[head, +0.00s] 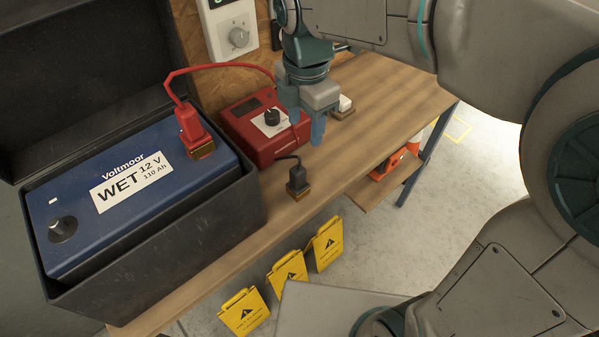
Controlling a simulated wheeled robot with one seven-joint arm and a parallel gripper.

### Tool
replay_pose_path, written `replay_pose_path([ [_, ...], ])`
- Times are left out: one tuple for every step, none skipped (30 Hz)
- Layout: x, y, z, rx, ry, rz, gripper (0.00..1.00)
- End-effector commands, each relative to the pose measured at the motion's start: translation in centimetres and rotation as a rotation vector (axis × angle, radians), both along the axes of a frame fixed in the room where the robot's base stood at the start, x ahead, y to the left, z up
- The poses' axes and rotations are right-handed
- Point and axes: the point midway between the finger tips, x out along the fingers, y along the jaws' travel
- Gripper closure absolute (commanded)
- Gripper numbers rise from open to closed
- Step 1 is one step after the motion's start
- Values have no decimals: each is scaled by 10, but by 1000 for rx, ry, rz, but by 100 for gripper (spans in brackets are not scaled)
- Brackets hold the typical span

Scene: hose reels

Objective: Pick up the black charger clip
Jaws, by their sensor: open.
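The black charger clip (298,179) stands on the wooden bench near its front edge, just right of the battery box. It has a brass-coloured lower end, and a black cable runs from its top toward the red charger (265,130). My gripper (306,128) is above the bench in front of the charger, pointing down with its blue-green fingers apart. It appears empty and is up and slightly right of the black clip in the picture, apart from it. The red clip (193,130) sits on the blue battery (125,190), with a red cable looping to the charger.
The black battery box (170,262) with its raised lid stands on the left of the bench. A small white-topped block (345,104) lies behind my gripper. Yellow warning tags (289,270) hang below the front edge. The bench (390,110) is clear toward the right.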

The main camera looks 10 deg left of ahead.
Motion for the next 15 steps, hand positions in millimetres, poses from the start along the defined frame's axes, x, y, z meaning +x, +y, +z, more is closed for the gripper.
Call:
replay_pose_path([
  [0,5,-3,-3,6,39,49],
  [0,7,-4,-4,8,56,49],
  [0,8,-6,-5,10,73,49],
  [0,9,-9,-6,10,81,49],
  [0,9,-12,-6,11,85,49],
  [0,10,-18,-6,12,88,49],
  [-1,9,-23,-6,12,89,49],
  [-1,9,-30,-7,13,88,49],
  [-1,9,-38,-7,13,87,49],
  [-1,9,-44,-8,15,87,49],
  [-1,9,-50,-7,13,87,49],
  [-1,9,-58,-7,13,86,49],
  [-1,9,-64,-7,13,86,49],
  [-1,9,-69,-6,12,86,49],
  [-1,9,-75,-6,12,85,49],
])
